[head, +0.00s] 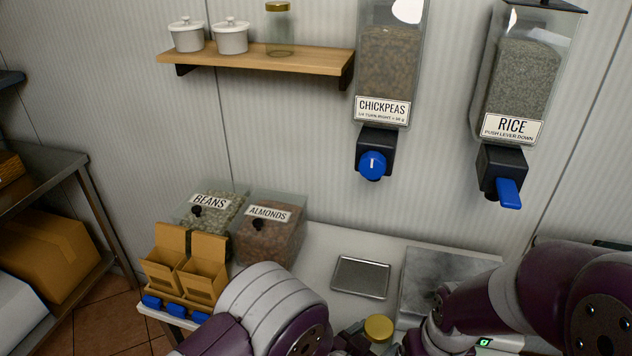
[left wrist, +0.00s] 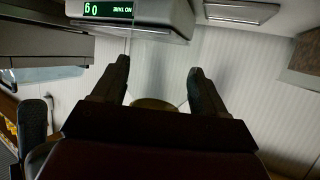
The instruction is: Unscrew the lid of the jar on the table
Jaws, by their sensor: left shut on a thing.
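The jar shows in the head view mainly as a round gold lid (head: 379,328) at the bottom edge, near the front of the white table (head: 325,240). Its body is mostly hidden below the lid. My left gripper (left wrist: 157,75) is at the jar, with its dark parts just left of the lid in the head view. In the left wrist view a dim brownish round edge (left wrist: 152,103) shows between its fingers. The gripper is shut on the jar; the exact grip height is hard to see.
A scale (head: 450,280) stands right of the jar; its display (left wrist: 108,9) reads 0 g. A small metal tray (head: 361,278) lies behind the jar. Bins of beans (head: 212,211) and almonds (head: 268,232) stand at left. Chickpea (head: 388,75) and rice (head: 520,90) dispensers hang above.

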